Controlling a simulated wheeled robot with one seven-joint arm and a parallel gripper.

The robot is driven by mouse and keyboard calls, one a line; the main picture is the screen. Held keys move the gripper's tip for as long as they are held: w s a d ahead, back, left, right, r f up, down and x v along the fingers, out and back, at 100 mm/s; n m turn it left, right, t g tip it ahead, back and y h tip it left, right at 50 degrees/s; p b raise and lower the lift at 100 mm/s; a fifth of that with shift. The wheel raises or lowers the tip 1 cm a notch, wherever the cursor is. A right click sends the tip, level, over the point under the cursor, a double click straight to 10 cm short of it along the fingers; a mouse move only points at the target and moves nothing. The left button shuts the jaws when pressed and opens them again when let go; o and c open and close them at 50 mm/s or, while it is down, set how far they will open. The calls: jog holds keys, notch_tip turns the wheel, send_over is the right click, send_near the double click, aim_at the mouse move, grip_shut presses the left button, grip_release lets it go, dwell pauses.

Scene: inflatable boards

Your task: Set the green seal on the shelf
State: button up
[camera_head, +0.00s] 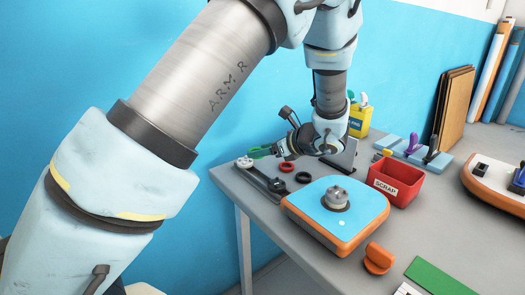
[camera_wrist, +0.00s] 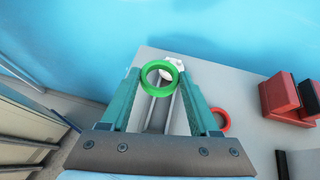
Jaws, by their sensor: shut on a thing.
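The green seal (camera_wrist: 146,82) is a ring held between the fingertips of my gripper (camera_wrist: 160,80) in the wrist view. The fingers are shut on its two sides, and its opening faces the camera. In the head view the green seal (camera_head: 259,153) shows small at the end of my gripper (camera_head: 268,151), above the far left corner of the table. I cannot make out for certain which thing is the shelf. A long grey tool (camera_head: 262,180) with a pale end lies below the gripper.
A red ring (camera_head: 286,167) and a black ring (camera_head: 303,177) lie on the grey table (camera_head: 400,228). A blue and orange board (camera_head: 308,207) with a metal valve is in front. A red scrap bin (camera_head: 393,184) and a yellow container (camera_head: 360,121) stand right of my gripper.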

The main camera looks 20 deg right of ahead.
jog(key=w+a+f+n+g+y, duration=0.1)
jog(key=a+f+n, duration=0.1)
jog(key=a+f, duration=0.6)
jog(key=w+a+f+n+g+y, duration=0.1)
jog(key=a+f, duration=0.7)
jog(key=a, duration=0.8)
jog(key=w+a+f+n+g+y, duration=0.1)
jog(key=a+f+n+y, duration=0.1)
jog(key=a+f, duration=0.6)
jog(key=a, duration=0.4)
jog(key=shift+n+g, duration=0.3)
jog(key=shift+g, duration=0.1)
